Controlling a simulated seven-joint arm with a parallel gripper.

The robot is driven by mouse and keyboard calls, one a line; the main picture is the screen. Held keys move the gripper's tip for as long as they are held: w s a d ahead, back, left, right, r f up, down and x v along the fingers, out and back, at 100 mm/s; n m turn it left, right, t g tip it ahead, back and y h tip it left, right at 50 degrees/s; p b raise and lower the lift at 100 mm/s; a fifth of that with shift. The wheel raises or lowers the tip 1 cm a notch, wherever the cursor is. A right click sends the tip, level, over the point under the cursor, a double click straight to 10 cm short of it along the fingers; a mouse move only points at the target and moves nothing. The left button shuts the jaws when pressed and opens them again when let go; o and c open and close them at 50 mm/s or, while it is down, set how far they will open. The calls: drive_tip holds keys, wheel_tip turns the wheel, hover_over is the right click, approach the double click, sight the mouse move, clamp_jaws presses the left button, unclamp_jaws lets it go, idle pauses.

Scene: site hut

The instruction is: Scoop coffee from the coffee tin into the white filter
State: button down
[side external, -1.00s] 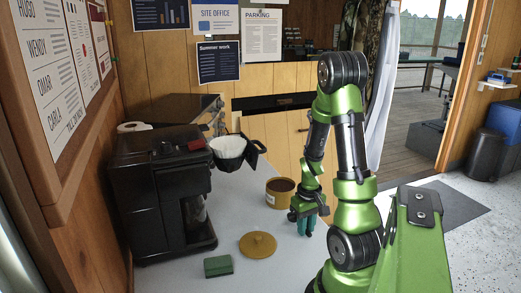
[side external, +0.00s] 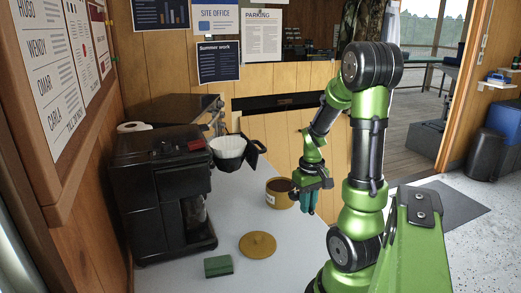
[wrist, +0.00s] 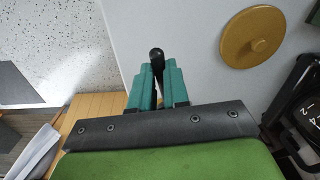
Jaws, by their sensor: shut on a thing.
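The mustard coffee tin (side external: 279,198) stands open on the pale counter in the side view, dark inside. The white filter (side external: 227,147) sits in a black swung-out holder on the coffee machine, left of the tin. My gripper (side external: 309,209) is just right of the tin, fingers pointing down. In the wrist view its teal fingers (wrist: 156,88) are shut on a slim, black-ended handle (wrist: 156,58), apparently the scoop. The scoop's bowl is hidden, and I cannot tell whether it holds coffee. The tin and filter do not show in the wrist view.
The black coffee machine (side external: 160,190) fills the counter's left side. A round mustard lid (side external: 258,245), also in the wrist view (wrist: 252,37), and a green sponge (side external: 218,266) lie in front. The counter between lid and tin is clear.

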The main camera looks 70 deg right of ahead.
drive_tip(key=shift+r, duration=0.6)
drive_tip(key=shift+w+d, duration=0.1)
drive_tip(key=w+d+r+m+g+y, duration=0.15)
drive_tip(key=w+d+r, duration=0.25)
drive_tip(key=w+d, duration=0.5)
drive_tip(key=shift+w+d+f+n+g+y, duration=0.1)
drive_tip(key=shift+w+d+f+g+y, duration=0.1)
drive_tip(key=shift+f+g+y, duration=0.5)
drive_tip(key=shift+w+d+f+n+g+y, duration=0.1)
drive_tip(key=shift+w+d+f+g+y, duration=0.15)
drive_tip(key=shift+f, duration=0.75)
drive_tip(key=shift+w+d+f+n+g+y, duration=0.1)
drive_tip(key=shift+w+d+f+g+y, duration=0.1)
drive_tip(key=shift+f+g+y, duration=0.45)
drive_tip(key=shift+f+h, duration=0.25)
drive_tip(key=shift+f, duration=0.6)
